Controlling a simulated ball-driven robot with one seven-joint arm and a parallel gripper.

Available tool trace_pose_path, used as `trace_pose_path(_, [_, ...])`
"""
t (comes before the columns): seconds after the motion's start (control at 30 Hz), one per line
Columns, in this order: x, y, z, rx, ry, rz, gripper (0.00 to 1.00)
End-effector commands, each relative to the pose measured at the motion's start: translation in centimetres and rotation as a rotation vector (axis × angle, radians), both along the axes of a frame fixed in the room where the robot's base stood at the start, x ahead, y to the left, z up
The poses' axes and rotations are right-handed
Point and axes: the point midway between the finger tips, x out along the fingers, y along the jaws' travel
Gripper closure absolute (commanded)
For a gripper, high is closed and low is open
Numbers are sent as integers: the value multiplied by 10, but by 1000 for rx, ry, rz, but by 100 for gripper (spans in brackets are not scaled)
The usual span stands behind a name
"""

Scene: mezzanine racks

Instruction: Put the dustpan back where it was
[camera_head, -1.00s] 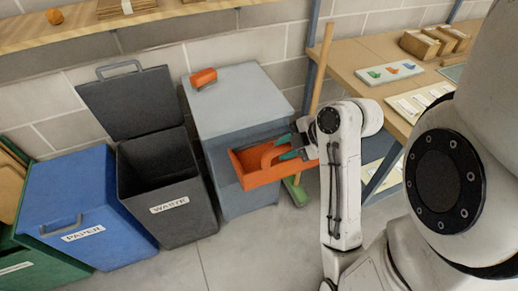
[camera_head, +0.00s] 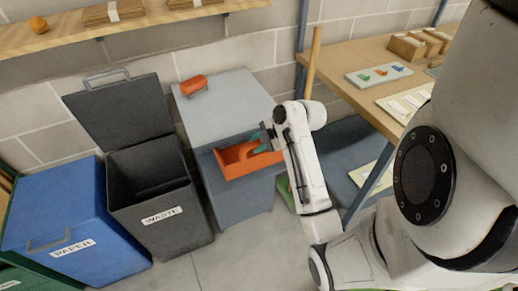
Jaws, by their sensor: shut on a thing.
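The dustpan (camera_head: 232,168) is an orange, open scoop at the front of the grey cabinet (camera_head: 228,105), just below its top edge. My gripper (camera_head: 262,142), with teal fingers, is shut on the dustpan at its right side. My forearm hides the dustpan's right end and part of the grip. I cannot tell whether the dustpan rests in an opening of the cabinet or hangs in front of it.
A small orange object (camera_head: 194,86) lies on the cabinet top. An open waste bin (camera_head: 160,220) and a blue paper bin (camera_head: 60,215) stand left. A workbench (camera_head: 345,65) stands right, with a wooden pole (camera_head: 313,55) between it and the cabinet. Floor in front is clear.

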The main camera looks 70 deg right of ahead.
Motion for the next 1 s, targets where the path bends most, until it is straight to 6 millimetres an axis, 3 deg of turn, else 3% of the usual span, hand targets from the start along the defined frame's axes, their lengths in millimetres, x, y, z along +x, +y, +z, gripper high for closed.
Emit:
trace_pose_path(0.2, [0,-1,-26,2,1,-2,100])
trace_pose_path(0.47, [0,-1,-31,0,0,-2,100])
trace_pose_path(0.5, [0,-1,-31,0,1,-1,67])
trace_pose_path(0.73, [0,-1,-31,0,1,-1,45])
trace_pose_path(1.0, [-1,-1,-29,0,0,-2,45])
